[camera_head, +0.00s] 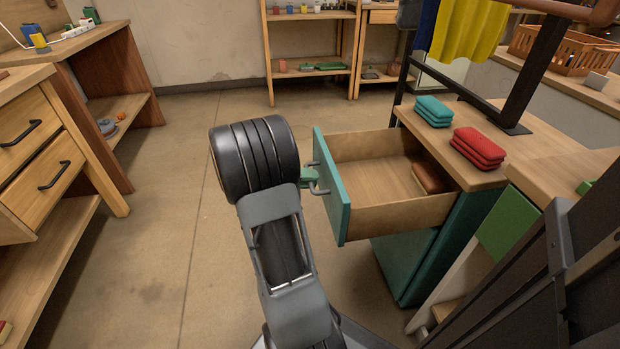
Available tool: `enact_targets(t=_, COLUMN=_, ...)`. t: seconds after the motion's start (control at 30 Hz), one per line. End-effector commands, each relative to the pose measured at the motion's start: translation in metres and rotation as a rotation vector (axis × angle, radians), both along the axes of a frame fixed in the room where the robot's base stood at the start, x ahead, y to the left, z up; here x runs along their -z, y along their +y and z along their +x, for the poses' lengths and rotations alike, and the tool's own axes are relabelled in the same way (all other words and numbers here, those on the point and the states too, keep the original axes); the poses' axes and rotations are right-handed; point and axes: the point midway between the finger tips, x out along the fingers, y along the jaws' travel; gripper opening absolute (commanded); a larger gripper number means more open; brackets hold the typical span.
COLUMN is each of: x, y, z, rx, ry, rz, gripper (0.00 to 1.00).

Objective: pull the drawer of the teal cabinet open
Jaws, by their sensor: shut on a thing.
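The teal cabinet (405,262) stands right of centre with a wooden top. Its drawer (372,170) is pulled well out to the left, and its wooden inside shows. The drawer's teal front (333,190) faces my arm and carries a grey handle (318,188). My gripper (312,175) is at this handle, shut on it; my arm's dark wrist hides most of the gripper. A brown block (430,178) lies inside the drawer at its right end.
Teal (434,110) and red (478,147) folded stacks lie on the cabinet top beside a dark metal frame (530,75). A wooden drawer unit (45,150) stands at left. Open floor (160,230) lies between it and my arm. Shelves (310,68) stand at the back.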

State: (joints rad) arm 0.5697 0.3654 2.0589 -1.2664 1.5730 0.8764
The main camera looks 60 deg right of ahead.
Motion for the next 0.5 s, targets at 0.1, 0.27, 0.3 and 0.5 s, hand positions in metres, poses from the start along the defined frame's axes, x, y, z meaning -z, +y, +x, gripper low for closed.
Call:
enact_targets(t=0.1, x=-0.0008, y=-0.0004, z=0.0012, rx=-0.003, ry=-0.003, rz=-0.003, gripper=0.20)
enact_targets(t=0.27, x=-0.0006, y=-0.0002, z=0.0008, rx=-0.003, ry=-0.002, rz=-0.002, gripper=0.36)
enact_targets(t=0.3, x=-0.0005, y=-0.0001, z=0.0008, rx=-0.003, ry=-0.001, rz=-0.001, gripper=0.39)
enact_targets(t=0.5, x=-0.0004, y=0.0000, z=0.0006, rx=-0.003, ry=-0.001, rz=-0.001, gripper=0.39)
